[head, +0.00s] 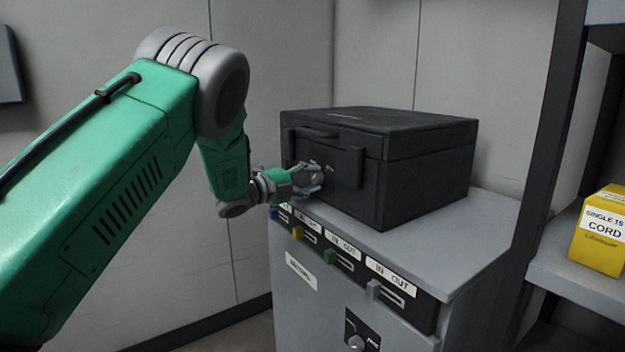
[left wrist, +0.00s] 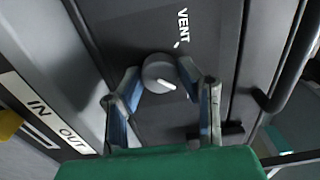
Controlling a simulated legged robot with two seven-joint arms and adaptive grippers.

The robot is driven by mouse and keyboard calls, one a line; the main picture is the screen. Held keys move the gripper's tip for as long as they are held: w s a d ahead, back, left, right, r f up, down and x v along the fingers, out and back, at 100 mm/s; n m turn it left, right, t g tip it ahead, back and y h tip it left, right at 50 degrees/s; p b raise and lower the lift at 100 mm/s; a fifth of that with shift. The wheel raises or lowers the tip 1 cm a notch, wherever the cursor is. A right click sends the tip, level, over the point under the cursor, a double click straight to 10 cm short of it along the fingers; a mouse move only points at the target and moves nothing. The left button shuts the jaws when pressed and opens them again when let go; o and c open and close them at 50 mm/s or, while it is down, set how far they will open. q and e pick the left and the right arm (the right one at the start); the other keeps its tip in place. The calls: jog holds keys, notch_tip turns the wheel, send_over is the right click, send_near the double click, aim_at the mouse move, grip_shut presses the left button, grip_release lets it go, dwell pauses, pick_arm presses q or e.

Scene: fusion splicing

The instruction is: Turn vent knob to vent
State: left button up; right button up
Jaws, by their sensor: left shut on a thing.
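The vent knob (left wrist: 160,74) is a round grey dial with a white pointer line on the front of the black case (head: 425,170). In the left wrist view the word VENT is printed above and right of it. The pointer line aims down and right, away from the word. My left gripper (left wrist: 158,80) is shut on the knob, one finger on each side. In the head view my left gripper (head: 312,180) is at the case front and mostly covers the knob. My right gripper is not in view.
The case stands on a grey cabinet (head: 455,255) with coloured sliders and IN/OUT labels along its front edge. A handle bar (left wrist: 290,65) is right of the knob in the wrist view. A yellow box (head: 598,232) sits on a shelf at right.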

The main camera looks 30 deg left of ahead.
pick_arm(q)
jog(key=n+p, duration=0.7)
jog(key=p, duration=0.2)
jog(key=shift+s+n, duration=0.1)
jog(key=shift+n, duration=0.2)
jog(key=n+p, duration=0.3)
jog(key=shift+f+n, duration=0.1)
jog(key=shift+n, duration=0.2)
jog(key=n+p, duration=0.2)
jog(key=n, duration=0.1)
jog(key=shift+f, duration=0.1)
jog(key=shift+s+f+n+p, duration=0.15)
jog(key=shift+n+p, duration=0.6)
jog(key=shift+n, duration=1.05)
jog(key=o, duration=1.1)
jog(key=shift+o, duration=0.2)
jog(key=shift+w+a, duration=0.15)
jog(key=shift+w, duration=0.05)
jog(key=shift+s, duration=0.1)
